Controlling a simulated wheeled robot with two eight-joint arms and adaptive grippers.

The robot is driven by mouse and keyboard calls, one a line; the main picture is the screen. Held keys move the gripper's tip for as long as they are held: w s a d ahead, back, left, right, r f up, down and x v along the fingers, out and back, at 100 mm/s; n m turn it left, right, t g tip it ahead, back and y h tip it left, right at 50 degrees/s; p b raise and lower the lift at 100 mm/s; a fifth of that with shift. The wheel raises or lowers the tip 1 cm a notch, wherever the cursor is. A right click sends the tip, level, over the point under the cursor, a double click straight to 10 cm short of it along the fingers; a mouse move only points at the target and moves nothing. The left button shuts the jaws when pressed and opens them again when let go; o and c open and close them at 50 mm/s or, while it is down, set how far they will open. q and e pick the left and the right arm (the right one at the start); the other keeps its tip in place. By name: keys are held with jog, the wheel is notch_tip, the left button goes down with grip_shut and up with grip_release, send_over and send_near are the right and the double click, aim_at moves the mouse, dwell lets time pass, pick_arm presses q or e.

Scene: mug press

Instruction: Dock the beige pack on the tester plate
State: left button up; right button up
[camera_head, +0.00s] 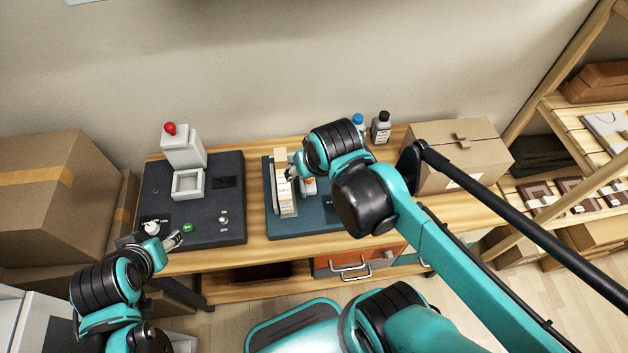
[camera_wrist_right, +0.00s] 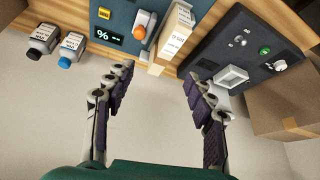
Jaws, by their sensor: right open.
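The beige pack (camera_head: 281,170) stands upright at the left part of the blue tester plate (camera_head: 330,222). Its labelled side shows in the right wrist view (camera_wrist_right: 176,32), beside an orange-topped part (camera_wrist_right: 144,24) and a display (camera_wrist_right: 110,34) reading "% --". Whether the pack is seated is unclear, as my right arm covers part of the plate. My right gripper (camera_head: 297,173) is by the pack; in its wrist view the open fingers (camera_wrist_right: 158,82) are spread, with the pack ahead between them and nothing held. My left gripper (camera_head: 173,240) hovers by the green button at the black panel's front edge.
The black panel (camera_head: 226,225) with a white press (camera_head: 184,150) and red knob is left of the plate. A blue-capped bottle (camera_head: 358,121), a dark-capped bottle (camera_head: 381,128) and a cardboard box (camera_head: 460,150) stand to the right. A larger box (camera_head: 50,200) is at far left.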

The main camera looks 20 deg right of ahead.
jog(key=s, duration=0.1)
jog(key=s+t, duration=0.1)
jog(key=s+f, duration=0.1)
jog(key=shift+s+d+n+t, duration=0.2)
jog(key=shift+d+n+t, duration=0.1)
jog(key=shift+n, duration=0.1)
notch_tip(320, 180, down, 7)
jog(key=b, duration=0.7)
dwell(0.4)
